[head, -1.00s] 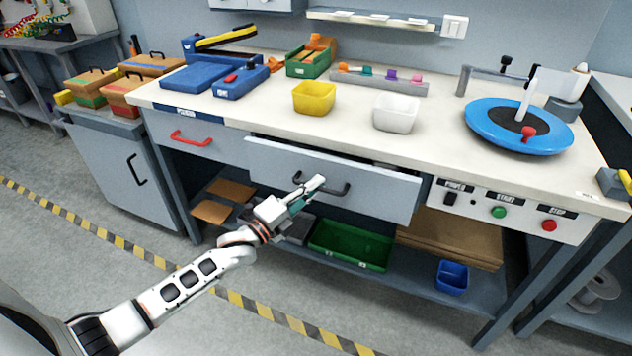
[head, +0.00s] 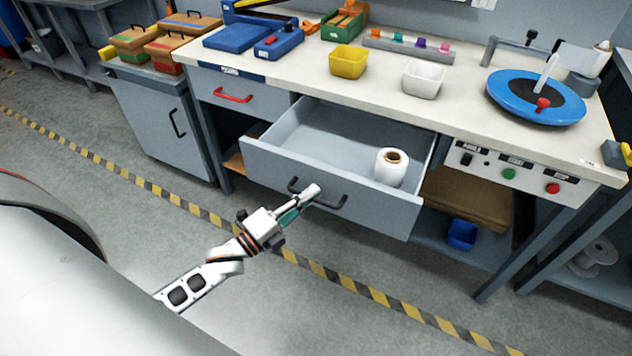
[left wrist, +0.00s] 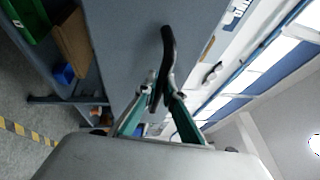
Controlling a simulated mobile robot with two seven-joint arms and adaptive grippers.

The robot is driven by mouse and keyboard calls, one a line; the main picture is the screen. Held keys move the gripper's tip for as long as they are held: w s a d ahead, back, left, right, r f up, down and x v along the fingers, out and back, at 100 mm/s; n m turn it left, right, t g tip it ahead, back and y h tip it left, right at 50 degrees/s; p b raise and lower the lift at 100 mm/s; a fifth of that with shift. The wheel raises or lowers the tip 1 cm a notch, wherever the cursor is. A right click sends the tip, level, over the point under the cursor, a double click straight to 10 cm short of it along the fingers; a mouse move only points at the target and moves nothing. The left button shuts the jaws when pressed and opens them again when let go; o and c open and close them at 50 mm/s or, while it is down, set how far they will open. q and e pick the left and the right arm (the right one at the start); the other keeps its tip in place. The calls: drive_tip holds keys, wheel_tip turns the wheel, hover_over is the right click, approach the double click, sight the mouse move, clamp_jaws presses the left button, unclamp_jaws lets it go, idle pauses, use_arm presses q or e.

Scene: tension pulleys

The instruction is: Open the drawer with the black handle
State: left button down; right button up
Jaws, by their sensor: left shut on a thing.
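The grey drawer (head: 262,162) with the black handle (head: 330,203) stands well out from the bench in the head view. A white roll (head: 391,166) stands inside it toward the right; the rest of the visible drawer floor is bare. My left gripper (head: 311,194) is shut on the black handle, near its middle, in front of the drawer face. In the left wrist view the handle (left wrist: 168,52) runs between the two fingers (left wrist: 160,98), with the grey drawer front (left wrist: 120,50) behind it. My right gripper is not in view.
A closed drawer with a red handle (head: 233,96) is to the left. On the bench top (head: 300,65) are a yellow bin (head: 348,62), a white bin (head: 423,79) and a blue turntable (head: 536,97). A blue bin (head: 462,234) sits on the lower shelf. The floor in front is clear.

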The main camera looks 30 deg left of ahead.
use_arm(q)
drive_tip(key=shift+s, duration=0.75)
drive_tip(key=c, duration=2.1)
unclamp_jaws()
drive_tip(key=shift+c, duration=0.2)
drive_tip(key=v, duration=1.2)
drive_tip(key=shift+d, duration=0.1)
